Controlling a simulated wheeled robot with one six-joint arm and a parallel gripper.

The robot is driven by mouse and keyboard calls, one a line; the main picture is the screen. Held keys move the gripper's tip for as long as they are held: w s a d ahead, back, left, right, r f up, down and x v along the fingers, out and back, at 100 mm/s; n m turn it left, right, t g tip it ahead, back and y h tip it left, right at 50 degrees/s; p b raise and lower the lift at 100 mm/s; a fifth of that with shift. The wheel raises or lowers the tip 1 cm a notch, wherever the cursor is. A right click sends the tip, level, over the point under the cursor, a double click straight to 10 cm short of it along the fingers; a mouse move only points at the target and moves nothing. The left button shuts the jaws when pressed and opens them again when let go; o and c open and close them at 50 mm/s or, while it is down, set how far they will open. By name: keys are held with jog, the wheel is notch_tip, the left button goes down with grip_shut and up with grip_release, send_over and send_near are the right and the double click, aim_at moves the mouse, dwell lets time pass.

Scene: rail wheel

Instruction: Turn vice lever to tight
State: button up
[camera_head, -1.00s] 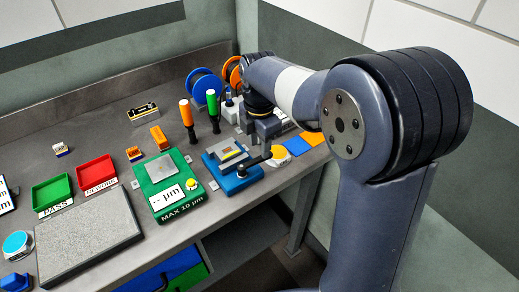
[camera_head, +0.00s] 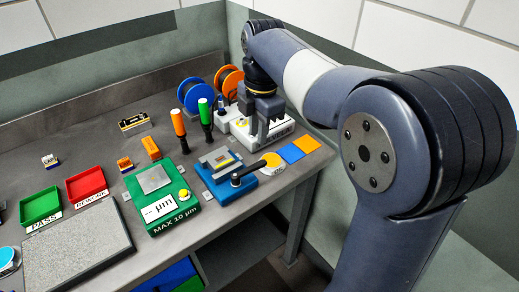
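The blue vice (camera_head: 214,191) sits near the front edge of the bench, with a grey block (camera_head: 217,158) between its jaws. Its black lever (camera_head: 252,171) points to the right and slightly back, its far end close to a yellow disc. My gripper (camera_head: 265,137) points down behind and to the right of the vice, apart from the lever, in front of a white device. Its fingertips are small and dark here, and I cannot tell how far apart they are. I see nothing held in it.
The white device (camera_head: 238,128) stands behind the vice. A green gauge (camera_head: 180,213) is left of it. Orange (camera_head: 179,123) and green (camera_head: 204,112) handled tools stand upright behind.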

aim_at(258, 169)
jog(key=s+d+f+y+b, duration=0.1)
jog(key=d+b, duration=0.1)
jog(key=s+d+f+y+b, duration=0.1)
jog(key=d+b, duration=0.1)
jog(key=s+d+f+m+y+b, duration=0.1)
jog(key=d+b, duration=0.1)
jog(key=b, duration=0.1)
jog(key=shift+s+d+f+t, duration=0.15)
jog(key=shift+s+t, duration=0.15)
jog(key=shift+s, duration=0.1)
grip_shut()
jog(key=s+d+t+y+b, duration=0.2)
jog(key=s+d+y+b, duration=0.1)
jog(key=b, duration=0.2)
jog(key=shift+m, duration=0.4)
jog(key=x, duration=0.3)
jog(key=w+x, duration=0.1)
jog(key=x, duration=0.3)
jog(key=r+x, duration=0.1)
jog(key=x, duration=0.3)
jog(key=shift+w+a+b, duration=0.15)
jog(key=shift+a+b, duration=0.2)
jog(key=shift+a, duration=0.05)
jog(key=shift+w+a, duration=0.25)
jog(key=shift+w, duration=0.25)
jog(key=shift+w+a+n+b, duration=0.2)
jog(key=shift+w+n+b, duration=0.2)
jog(key=shift+w, duration=0.2)
jog(key=shift+r, duration=0.1)
